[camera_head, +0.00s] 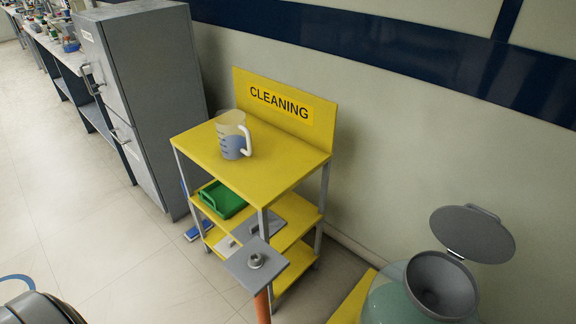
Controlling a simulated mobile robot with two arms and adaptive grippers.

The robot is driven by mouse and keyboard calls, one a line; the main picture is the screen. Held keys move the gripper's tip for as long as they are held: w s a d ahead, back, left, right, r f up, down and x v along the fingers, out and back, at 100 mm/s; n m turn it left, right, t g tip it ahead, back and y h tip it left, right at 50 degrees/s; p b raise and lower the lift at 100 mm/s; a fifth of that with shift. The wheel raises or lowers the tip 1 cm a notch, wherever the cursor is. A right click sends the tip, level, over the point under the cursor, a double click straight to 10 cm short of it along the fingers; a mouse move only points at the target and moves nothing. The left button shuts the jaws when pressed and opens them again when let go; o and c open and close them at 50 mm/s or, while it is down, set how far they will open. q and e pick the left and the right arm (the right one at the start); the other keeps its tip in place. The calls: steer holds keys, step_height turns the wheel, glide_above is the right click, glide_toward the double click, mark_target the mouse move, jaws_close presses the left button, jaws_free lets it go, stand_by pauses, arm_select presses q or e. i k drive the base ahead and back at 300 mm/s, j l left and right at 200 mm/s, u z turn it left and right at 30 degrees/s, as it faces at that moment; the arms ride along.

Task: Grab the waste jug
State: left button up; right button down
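The waste jug (232,140) is a clear measuring jug with a white handle on its right side and bluish liquid in its lower part. It stands upright on the top shelf of the yellow cleaning cart (275,166), towards the left. Nothing touches its sides. Neither of my grippers shows in the head view, so I cannot see whether they are open or shut. A dark rounded part at the bottom left corner shows no fingers.
A grey cabinet (150,90) stands left of the cart. A green tray (222,199) sits on its middle shelf. A grey plate on an orange post (257,265) stands in front. A round vessel with a grey funnel (440,284) is at lower right. The floor at left is clear.

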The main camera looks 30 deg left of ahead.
mark_target(234, 138)
steer(key=i+j+u, duration=0.2)
steer(key=j, duration=0.3)
steer(key=i+j+u, duration=0.2)
steer(key=j, duration=0.25)
steer(key=i+j+u, duration=0.2)
steer(key=j, duration=0.2)
